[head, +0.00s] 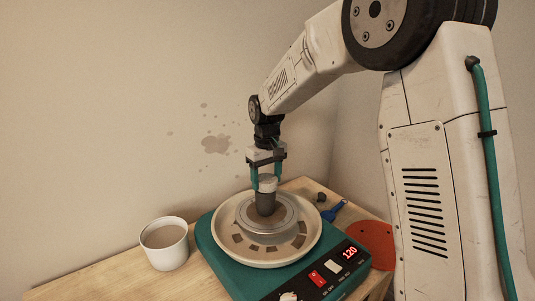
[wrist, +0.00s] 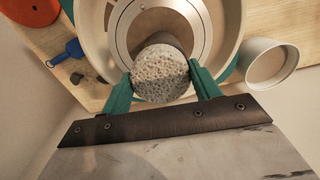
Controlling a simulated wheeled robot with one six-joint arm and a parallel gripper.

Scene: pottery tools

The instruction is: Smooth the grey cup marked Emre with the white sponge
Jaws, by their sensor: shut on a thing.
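My gripper (head: 266,182) is shut on the white sponge (head: 268,184), a pale round pad that shows porous between the green fingers in the wrist view (wrist: 160,75). The grey cup (head: 266,204) stands upright in the middle of the pottery wheel (head: 293,225). The sponge is right at the top of the cup. I cannot tell whether it presses on the rim or sits inside it. In the wrist view the sponge hides most of the cup. No name on the cup is readable.
The wheel's teal base (head: 222,265) has a red switch (head: 317,278) and a display (head: 349,253) reading 120. A white bucket (head: 182,252) stands left of it. A blue-handled tool (head: 333,210), a small dark piece (head: 321,196) and a red disc (head: 370,240) lie to the right.

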